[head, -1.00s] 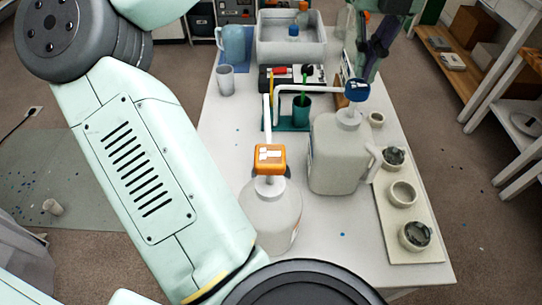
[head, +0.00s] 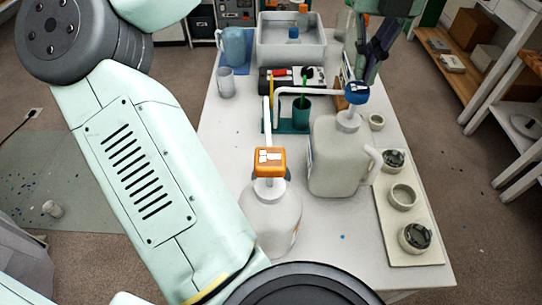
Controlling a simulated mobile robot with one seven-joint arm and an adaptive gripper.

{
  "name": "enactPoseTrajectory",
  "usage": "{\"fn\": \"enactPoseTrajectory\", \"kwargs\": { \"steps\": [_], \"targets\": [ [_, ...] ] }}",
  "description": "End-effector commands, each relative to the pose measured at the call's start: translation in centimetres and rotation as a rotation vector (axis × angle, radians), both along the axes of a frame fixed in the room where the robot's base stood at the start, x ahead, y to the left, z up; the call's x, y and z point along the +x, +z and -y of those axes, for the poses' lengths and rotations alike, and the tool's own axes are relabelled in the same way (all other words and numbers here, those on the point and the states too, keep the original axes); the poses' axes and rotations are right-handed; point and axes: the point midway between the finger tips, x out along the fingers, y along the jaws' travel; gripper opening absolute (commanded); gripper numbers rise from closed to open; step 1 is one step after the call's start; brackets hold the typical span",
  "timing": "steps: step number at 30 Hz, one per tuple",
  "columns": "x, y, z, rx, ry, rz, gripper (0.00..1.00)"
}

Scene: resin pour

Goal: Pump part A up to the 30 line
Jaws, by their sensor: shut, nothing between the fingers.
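Two pump jugs stand on the white table. The nearer one is round and pale with an orange pump head (head: 270,162); the other is a larger pale jug (head: 337,160) with a handle and a blue pump head (head: 357,92). I cannot read which is part A. Both spouts reach toward a green cup (head: 301,113) on a green stand. The cup's lines and fill level are too small to see. My gripper (head: 350,73) is shut and empty, pointing down just above the blue pump head. Whether it touches the head is unclear.
A board (head: 398,250) with several small bowls lies at the right edge. A grey tray (head: 291,53) with bottles, a blue pitcher (head: 232,48) and a pale cup (head: 226,83) stand behind. My arm hides part of the left.

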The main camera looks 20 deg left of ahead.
Motion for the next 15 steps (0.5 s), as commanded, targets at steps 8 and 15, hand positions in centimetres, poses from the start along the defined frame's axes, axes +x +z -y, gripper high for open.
{"fn": "enactPoseTrajectory", "kwargs": {
  "steps": [8,15],
  "targets": [
    [0.0,-0.1,0.0,0.000,0.000,0.000,0.00],
    [0.0,-1.3,0.0,0.001,0.001,0.000,0.00]
  ]
}}
